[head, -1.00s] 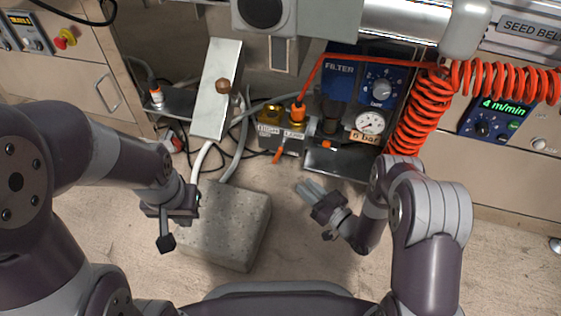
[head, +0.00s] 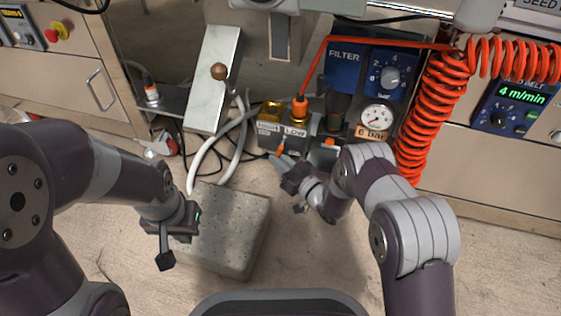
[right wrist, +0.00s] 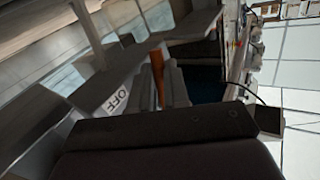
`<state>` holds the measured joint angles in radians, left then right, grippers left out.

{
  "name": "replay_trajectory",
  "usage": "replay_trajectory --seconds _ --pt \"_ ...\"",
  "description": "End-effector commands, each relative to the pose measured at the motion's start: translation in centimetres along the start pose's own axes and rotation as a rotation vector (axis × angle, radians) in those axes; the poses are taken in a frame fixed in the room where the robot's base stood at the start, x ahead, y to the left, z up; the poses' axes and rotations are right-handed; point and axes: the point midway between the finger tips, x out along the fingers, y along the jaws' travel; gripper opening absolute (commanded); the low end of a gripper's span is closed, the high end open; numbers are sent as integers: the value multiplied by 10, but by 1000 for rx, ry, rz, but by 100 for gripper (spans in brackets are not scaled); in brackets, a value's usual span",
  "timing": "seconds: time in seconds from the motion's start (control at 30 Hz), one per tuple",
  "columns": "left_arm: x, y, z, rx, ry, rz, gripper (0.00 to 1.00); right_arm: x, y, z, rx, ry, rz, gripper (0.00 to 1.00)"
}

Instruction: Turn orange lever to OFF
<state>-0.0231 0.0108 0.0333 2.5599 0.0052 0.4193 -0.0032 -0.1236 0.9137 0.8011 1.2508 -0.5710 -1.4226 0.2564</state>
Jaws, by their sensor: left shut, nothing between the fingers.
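The orange lever (head: 281,147) sticks out from the front of a valve block (head: 268,136) with a white LOW label, below an orange hose fitting.
The pressure gauge (head: 377,118) and blue filter unit (head: 368,68) stand right of the valve. A coiled orange hose (head: 418,140) hangs beside them. A tilted metal plate with a brown knob (head: 218,72) is to the left. A grey block (head: 232,235) lies on the floor.

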Motion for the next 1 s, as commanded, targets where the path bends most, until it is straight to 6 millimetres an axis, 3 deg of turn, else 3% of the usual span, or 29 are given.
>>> replay_trajectory --seconds 0.2,0.33,0.5,0.9,0.93,0.97,1.0 --pt "-4 0 0 0 0 0 0 0 0 -2 -4 -7 2 0" --pt "-35 0 -4 0 0 0 0 -3 0 -13 -51 -80 15 0" --pt "-65 0 -8 0 0 0 0 -8 3 -12 -131 -206 34 0" --pt "-68 0 -8 0 0 0 0 -10 6 -3 -168 -259 42 0" --pt "-68 0 -8 0 0 0 0 -10 6 -3 -168 -259 42 19" --pt "-68 0 -8 0 0 0 0 -10 6 -3 -167 -259 42 26" --pt "-68 0 -8 0 0 0 0 -10 6 -3 -167 -258 42 26"
